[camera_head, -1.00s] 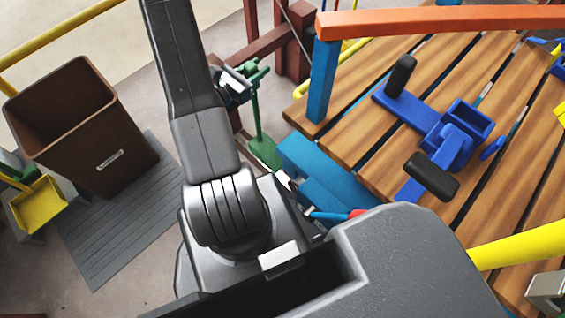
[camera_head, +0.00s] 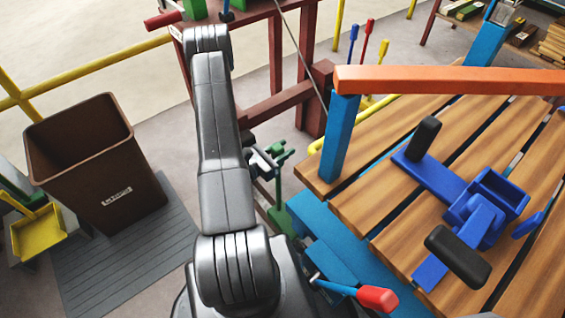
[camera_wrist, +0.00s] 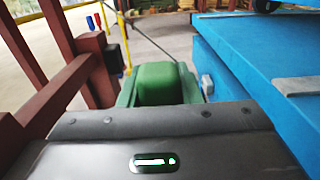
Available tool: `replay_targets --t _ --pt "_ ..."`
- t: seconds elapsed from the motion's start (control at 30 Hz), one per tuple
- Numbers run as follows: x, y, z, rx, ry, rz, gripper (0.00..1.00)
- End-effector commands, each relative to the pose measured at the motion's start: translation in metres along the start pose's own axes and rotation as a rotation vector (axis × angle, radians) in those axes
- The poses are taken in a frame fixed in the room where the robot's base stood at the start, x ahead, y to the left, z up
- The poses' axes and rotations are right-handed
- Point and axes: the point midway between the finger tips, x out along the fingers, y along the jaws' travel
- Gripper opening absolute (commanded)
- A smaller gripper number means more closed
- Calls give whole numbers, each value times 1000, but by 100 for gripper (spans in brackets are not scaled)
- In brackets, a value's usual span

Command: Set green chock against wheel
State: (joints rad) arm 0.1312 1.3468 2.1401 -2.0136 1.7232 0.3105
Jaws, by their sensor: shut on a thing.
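The green chock (camera_head: 279,217) has a broad green base low beside the blue cart frame (camera_head: 322,232) and a thin green upright rising from it. My gripper (camera_head: 264,162) is shut on the top of the chock's green upright. In the wrist view a rounded green body (camera_wrist: 163,84) stands just beyond the dark gripper housing, left of the blue cart side (camera_wrist: 235,80). The fingertips are hidden there. A dark round edge at the top of the wrist view may be a wheel; I cannot tell. Contact between chock and wheel is not visible.
Dark red posts and beams (camera_head: 280,118) stand close behind and left of the gripper. The plank deck (camera_head: 385,150) with an orange rail (camera_head: 450,80) lies right. A red-tipped lever (camera_head: 376,299) sticks out low. A brown bin (camera_head: 95,165) stands on a grey mat (camera_head: 150,240) at left.

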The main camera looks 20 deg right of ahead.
Motion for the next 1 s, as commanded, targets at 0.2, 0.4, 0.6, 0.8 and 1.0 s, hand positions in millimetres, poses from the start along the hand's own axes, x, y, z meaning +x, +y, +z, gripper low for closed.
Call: replay_targets --t 0.2,0.4,0.6,0.8,1.0 --pt "0 0 -12 0 -3 0 0" --pt "0 0 -38 -2 -3 0 0" --pt "0 0 -43 0 -4 0 0" --pt "0 0 -46 0 -3 0 0" --pt "0 0 -47 0 -1 0 52"
